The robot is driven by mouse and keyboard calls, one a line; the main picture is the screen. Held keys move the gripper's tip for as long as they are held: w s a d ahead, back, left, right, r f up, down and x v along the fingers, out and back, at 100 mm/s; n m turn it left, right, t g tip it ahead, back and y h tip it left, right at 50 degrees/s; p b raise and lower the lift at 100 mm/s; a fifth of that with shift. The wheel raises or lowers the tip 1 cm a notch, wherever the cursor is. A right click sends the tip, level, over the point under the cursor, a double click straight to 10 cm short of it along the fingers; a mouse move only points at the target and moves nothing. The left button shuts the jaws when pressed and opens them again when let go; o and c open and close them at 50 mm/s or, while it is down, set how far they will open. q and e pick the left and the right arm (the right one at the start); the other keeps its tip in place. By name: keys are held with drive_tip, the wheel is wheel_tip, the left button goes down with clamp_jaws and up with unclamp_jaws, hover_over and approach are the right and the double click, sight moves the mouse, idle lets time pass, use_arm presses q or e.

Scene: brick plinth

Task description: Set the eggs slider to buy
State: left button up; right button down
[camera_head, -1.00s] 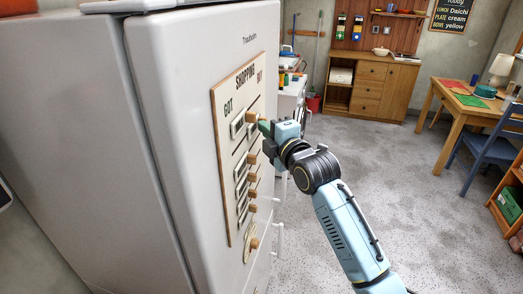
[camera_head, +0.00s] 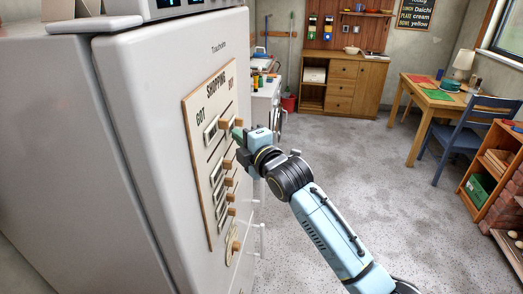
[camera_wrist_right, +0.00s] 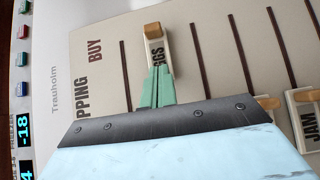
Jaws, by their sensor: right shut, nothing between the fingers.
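The shopping board (camera_head: 192,150) is fixed to the fridge front, with GOT on its left and BUY on its right. In the right wrist view, the eggs slider (camera_wrist_right: 155,52) has a pale plate and a wooden knob (camera_wrist_right: 152,30). It sits nearer the BUY lettering than the jam slider (camera_wrist_right: 308,108). My right gripper (camera_head: 238,132) is at the board's upper part. Its green fingers (camera_wrist_right: 160,76) are shut and empty, with tips at the lower end of the eggs plate, covering part of its label. Contact cannot be told. My left gripper is not in view.
More sliders with wooden knobs (camera_head: 228,182) lie lower on the board. The white fridge (camera_head: 140,100) fills the left side. A counter (camera_head: 266,92) stands beyond the gripper. Grey floor (camera_head: 340,150) is open to the right, before a wooden table (camera_head: 440,105) and blue chair (camera_head: 478,125).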

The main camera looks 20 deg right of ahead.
drive_tip(key=b+v, duration=0.1)
drive_tip(key=v, duration=0.8)
drive_tip(key=shift+s+b, duration=0.2)
drive_tip(key=shift+b, duration=0.1)
drive_tip(key=shift+d, duration=0.1)
drive_tip(key=shift+f, duration=0.15)
drive_tip(key=w+d+f+m+g+h+b, duration=0.1)
drive_tip(key=d+f+m+g+b, duration=0.15)
drive_tip(key=f, duration=0.95)
drive_tip(key=d+f+m+g+h+b, duration=0.1)
drive_tip(key=f+m+h, duration=0.15)
drive_tip(key=f, duration=0.95)
drive_tip(key=s+d+f+m+g+b, duration=0.1)
drive_tip(key=s+d+f+m+g, duration=0.2)
drive_tip(key=f, duration=0.9)
drive_tip(key=s+f+m+g+b, duration=0.15)
drive_tip(key=s+f, duration=0.35)
drive_tip(key=f, duration=0.6)
drive_tip(key=s+d+f+m+g+h+b, duration=0.2)
drive_tip(key=s+f+m+g+b, duration=0.35)
drive_tip(key=s+f, duration=2.1)
drive_tip(key=s+f+m+g, duration=0.1)
drive_tip(key=s+f+m, duration=0.1)
drive_tip(key=s, duration=0.6)
drive_tip(key=s+f+m+g, duration=0.1)
drive_tip(key=s, duration=0.7)
drive_tip(key=shift+f+m+g, duration=0.35)
drive_tip(key=shift+m, duration=0.05)
